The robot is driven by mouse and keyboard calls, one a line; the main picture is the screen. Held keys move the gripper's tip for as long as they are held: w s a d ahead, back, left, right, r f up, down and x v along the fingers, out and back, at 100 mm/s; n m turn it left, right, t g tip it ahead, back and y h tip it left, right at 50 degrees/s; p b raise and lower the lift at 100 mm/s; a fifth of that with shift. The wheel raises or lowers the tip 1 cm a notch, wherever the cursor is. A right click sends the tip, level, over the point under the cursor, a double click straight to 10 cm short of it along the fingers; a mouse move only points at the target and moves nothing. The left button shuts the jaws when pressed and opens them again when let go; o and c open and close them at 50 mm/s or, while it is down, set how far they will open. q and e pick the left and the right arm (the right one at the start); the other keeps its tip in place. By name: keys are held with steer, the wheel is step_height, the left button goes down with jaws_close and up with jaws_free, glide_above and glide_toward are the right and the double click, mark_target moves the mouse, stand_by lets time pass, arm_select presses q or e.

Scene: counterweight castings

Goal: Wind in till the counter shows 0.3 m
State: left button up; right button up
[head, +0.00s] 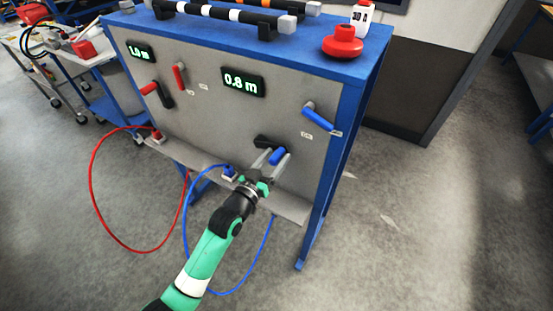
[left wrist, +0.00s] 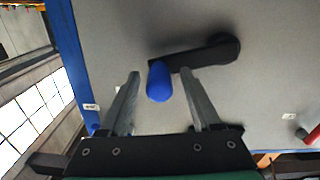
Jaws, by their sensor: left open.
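A grey panel on a blue stand carries two lit counters. The right counter (head: 243,82) reads 0.8 m; the left counter (head: 141,51) reads about 1.9 m, its middle digit unclear. Below the right counter is a black crank (head: 264,141) with a blue knob (head: 278,155). My left gripper (head: 272,162) is open at this knob. In the left wrist view the knob (left wrist: 159,82) lies between the two finger tips (left wrist: 160,76), with a gap to the right finger. The crank arm (left wrist: 205,53) runs right to its hub. My right gripper is not in view.
A blue lever (head: 318,117) sits right of the crank. A red lever (head: 179,77) and a red-knobbed crank (head: 157,92) sit on the left. Blue (head: 219,293) and red (head: 91,190) hoses loop below. A red button (head: 343,42) is on top.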

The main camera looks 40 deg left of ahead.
arm_select(q)
steer(key=shift+w+a, duration=0.1)
steer(key=shift+w, duration=0.3)
jaws_close()
stand_by(1.2)
